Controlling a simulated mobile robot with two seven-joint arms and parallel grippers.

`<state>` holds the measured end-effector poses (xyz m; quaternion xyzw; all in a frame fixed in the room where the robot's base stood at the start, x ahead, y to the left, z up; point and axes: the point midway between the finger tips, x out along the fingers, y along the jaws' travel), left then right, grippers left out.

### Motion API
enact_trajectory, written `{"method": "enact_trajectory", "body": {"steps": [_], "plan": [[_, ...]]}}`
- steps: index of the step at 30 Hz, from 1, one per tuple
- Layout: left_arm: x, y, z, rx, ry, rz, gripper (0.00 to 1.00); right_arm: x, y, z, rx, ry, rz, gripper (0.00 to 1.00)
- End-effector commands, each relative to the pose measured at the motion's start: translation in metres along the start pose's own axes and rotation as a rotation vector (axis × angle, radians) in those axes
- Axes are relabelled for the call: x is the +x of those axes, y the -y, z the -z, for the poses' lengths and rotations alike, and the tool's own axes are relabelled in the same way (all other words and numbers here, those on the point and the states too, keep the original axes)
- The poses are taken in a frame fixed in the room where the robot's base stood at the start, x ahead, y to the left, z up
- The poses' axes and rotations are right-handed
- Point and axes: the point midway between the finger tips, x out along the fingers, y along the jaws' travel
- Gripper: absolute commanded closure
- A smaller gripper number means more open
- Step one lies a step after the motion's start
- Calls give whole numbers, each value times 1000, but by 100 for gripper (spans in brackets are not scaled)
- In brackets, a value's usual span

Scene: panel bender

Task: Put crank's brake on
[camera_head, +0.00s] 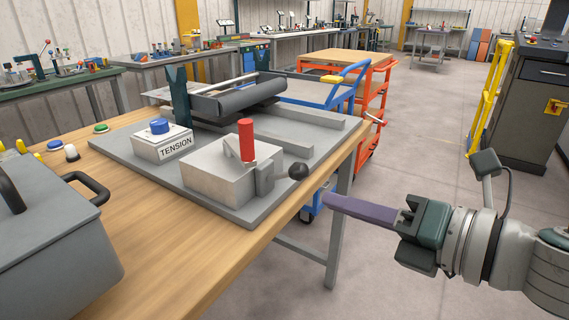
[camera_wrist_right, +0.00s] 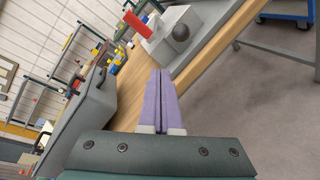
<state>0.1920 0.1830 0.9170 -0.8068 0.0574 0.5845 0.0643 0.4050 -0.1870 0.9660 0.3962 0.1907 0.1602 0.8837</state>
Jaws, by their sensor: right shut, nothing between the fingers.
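The panel bender's grey base plate (camera_head: 130,153) lies on a wooden workbench. On its near right part stands a grey block (camera_head: 215,178) with an upright red handle (camera_head: 246,140) and a small grey bracket. A black ball knob (camera_head: 298,171) sticks out on the right side of the block, past the plate's edge. My right gripper (camera_head: 328,200) is shut and empty, its purple fingers pointing left, just right of and below the knob and apart from it. In the right wrist view the knob (camera_wrist_right: 181,32) and red handle (camera_wrist_right: 137,24) show beyond the fingertips (camera_wrist_right: 160,75). My left gripper is out of view.
A box labelled TENSION (camera_head: 165,146) with a blue knob (camera_head: 159,126) and a dark roller (camera_head: 240,97) sit on the plate. A grey case (camera_head: 50,250) with a black handle stands at the near left. Blue and orange carts (camera_head: 375,100) stand behind. The floor right of the bench is free.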

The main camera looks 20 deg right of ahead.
Motion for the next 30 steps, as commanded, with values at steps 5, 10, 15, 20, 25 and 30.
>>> {"method": "enact_trajectory", "body": {"steps": [5, 10, 15, 20, 25, 30], "plan": [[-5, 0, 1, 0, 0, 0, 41, -18, -7, -5, 0, 0, 2, 100], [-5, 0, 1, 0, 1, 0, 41, -21, -9, -6, 1, 1, 0, 100], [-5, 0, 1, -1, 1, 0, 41, -21, -9, -6, 1, 1, 0, 100], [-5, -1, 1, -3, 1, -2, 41, -21, -9, -6, 1, 1, 0, 100], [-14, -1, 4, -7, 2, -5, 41, -23, -17, -16, 104, 55, 29, 100], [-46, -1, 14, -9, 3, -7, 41, -43, -31, -47, 621, 290, 188, 100]]}}
